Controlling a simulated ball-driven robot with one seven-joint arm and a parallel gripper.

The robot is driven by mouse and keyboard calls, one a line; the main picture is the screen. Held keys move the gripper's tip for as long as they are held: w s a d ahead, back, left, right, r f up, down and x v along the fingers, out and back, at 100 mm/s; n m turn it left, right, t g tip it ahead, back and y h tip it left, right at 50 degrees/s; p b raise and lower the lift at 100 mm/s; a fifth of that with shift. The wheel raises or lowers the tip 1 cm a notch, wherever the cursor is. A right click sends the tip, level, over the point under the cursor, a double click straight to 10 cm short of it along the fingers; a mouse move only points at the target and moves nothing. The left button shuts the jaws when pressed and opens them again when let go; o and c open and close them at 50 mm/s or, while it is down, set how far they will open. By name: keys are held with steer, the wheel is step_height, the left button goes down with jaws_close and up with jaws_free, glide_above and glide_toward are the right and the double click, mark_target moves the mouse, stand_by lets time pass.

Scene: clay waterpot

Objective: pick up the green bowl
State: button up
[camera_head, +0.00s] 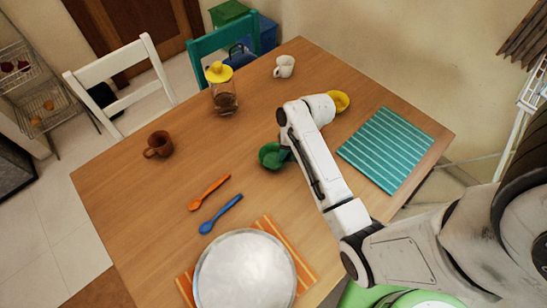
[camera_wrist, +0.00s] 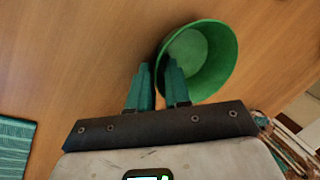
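The green bowl (camera_head: 269,155) stands on the wooden table near its middle, partly hidden behind my arm's end in the head view. In the wrist view the green bowl (camera_wrist: 208,60) is at upper right, with its hollow inside showing. My gripper (camera_wrist: 159,68) has two teal fingers with a gap between them, at the bowl's left edge. The right finger overlaps the bowl's rim in the picture, and the left finger is outside it. Contact with the wall cannot be made out. In the head view my gripper (camera_head: 286,152) is mostly hidden by my arm.
On the table (camera_head: 130,215) are a yellow bowl (camera_head: 341,100), a teal striped mat (camera_head: 386,150), a white cup (camera_head: 284,67), a yellow-lidded jar (camera_head: 222,90), a brown mug (camera_head: 159,145), orange (camera_head: 209,192) and blue (camera_head: 220,214) spoons, and a metal plate (camera_head: 245,272).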

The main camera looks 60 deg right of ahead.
jaws_close()
stand_by(0.5)
